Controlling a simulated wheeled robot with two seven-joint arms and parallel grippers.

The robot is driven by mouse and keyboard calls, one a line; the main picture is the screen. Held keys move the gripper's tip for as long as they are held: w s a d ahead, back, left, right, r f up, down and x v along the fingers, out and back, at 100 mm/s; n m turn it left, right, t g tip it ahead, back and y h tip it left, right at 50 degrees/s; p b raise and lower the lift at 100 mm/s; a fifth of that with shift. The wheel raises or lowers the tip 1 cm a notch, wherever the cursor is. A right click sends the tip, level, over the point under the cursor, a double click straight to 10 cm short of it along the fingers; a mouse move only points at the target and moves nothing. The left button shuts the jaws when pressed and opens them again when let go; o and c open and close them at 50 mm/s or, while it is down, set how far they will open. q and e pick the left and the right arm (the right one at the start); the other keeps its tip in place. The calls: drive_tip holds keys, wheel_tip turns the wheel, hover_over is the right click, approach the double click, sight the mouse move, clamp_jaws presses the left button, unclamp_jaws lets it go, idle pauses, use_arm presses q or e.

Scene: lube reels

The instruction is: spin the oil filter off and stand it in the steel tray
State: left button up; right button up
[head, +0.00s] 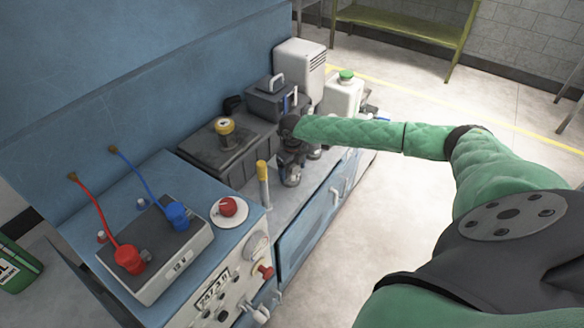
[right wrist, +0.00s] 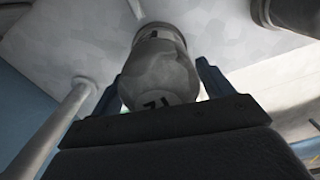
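In the right wrist view a grey, rounded cylinder with dark markings, which looks like the oil filter (right wrist: 158,72), sits between the two blue fingers of my right gripper (right wrist: 158,85). One finger is on each side of it. I cannot tell whether they press on it. Above it is a pale grey surface. In the head view my right gripper (head: 291,148) is low over the bench, beside the machine, and its dark wrist hides most of what it is around. A grey cylindrical part (head: 291,175) shows just below it. I cannot pick out the steel tray with certainty. My left gripper is out of view.
A yellow-topped post (head: 263,178) stands close left of my right gripper. A dark box with a yellow cap (head: 224,127) and a dark handled case (head: 270,98) lie behind. A white green-capped jug (head: 343,92) stands farther back. Open floor lies right of the bench.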

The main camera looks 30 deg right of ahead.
drive_tip(key=shift+o, duration=0.4)
drive_tip(key=shift+w+r, duration=0.1)
drive_tip(key=shift+w, duration=0.05)
drive_tip(key=shift+r, duration=0.1)
